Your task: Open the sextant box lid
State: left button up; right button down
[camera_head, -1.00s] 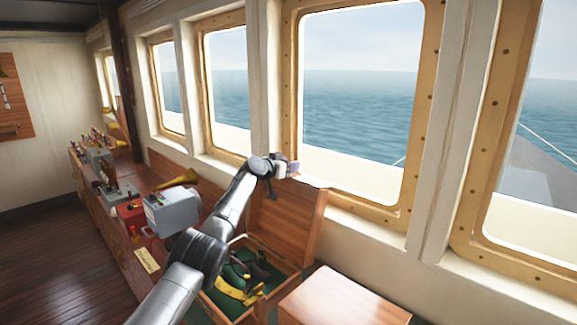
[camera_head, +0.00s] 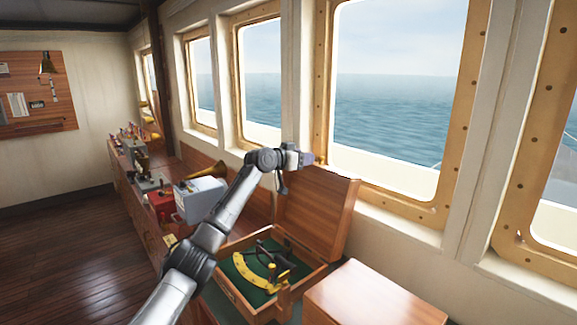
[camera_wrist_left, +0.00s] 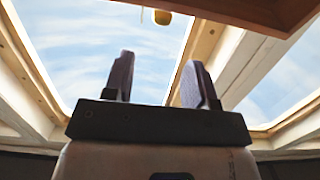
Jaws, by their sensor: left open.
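The sextant box (camera_head: 238,295) stands on the counter with its wooden lid (camera_head: 318,210) raised, standing up at the back of the box. A yellow and black sextant (camera_head: 262,272) lies inside on green lining. My left gripper (camera_head: 306,159) is just above the lid's top edge, near its left part, and holds nothing. In the left wrist view its two fingers (camera_wrist_left: 158,80) are apart with only sky and window between them. I cannot tell whether it touches the lid. My right gripper is not in view.
A closed wooden box or surface (camera_head: 372,298) lies right of the sextant box. To the left, a grey device (camera_head: 200,199), a red box (camera_head: 160,205) and a brass horn (camera_head: 210,171) stand along the counter. Windows line the wall behind the lid.

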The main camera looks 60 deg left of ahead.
pick_arm(q)
jog(key=shift+b+v, duration=1.4)
jog(key=shift+v, duration=1.55)
